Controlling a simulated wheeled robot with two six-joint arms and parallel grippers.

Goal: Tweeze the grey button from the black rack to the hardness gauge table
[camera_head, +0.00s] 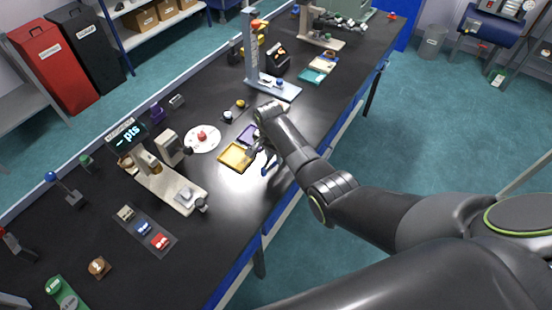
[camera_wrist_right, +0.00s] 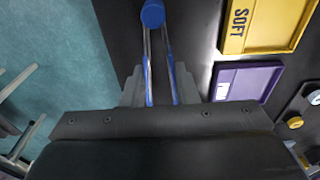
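My right gripper (camera_head: 268,152) is over the front of the black bench, beside the yellow and purple trays. In the right wrist view its grey fingers (camera_wrist_right: 160,88) are closed about blue-and-silver tweezers (camera_wrist_right: 152,14). The tweezers also show in the head view (camera_head: 267,170). The grey button (camera_head: 228,115) seems to lie beyond the trays, with an orange-yellow button (camera_head: 240,104) nearby. The black rack (camera_wrist_right: 290,106) is partly visible at the right edge of the wrist view. The hardness gauge (camera_head: 170,148) stands to the left, its small table (camera_head: 186,195) on a pale base. My left gripper is not in view.
A yellow tray marked SOFT (camera_wrist_right: 252,48) and a purple tray (camera_wrist_right: 220,90) lie close to my right gripper. A white disc (camera_head: 214,143) bears a red button. A dark sample tray (camera_head: 135,233) lies left. A tall grey stand (camera_head: 251,55) rises behind.

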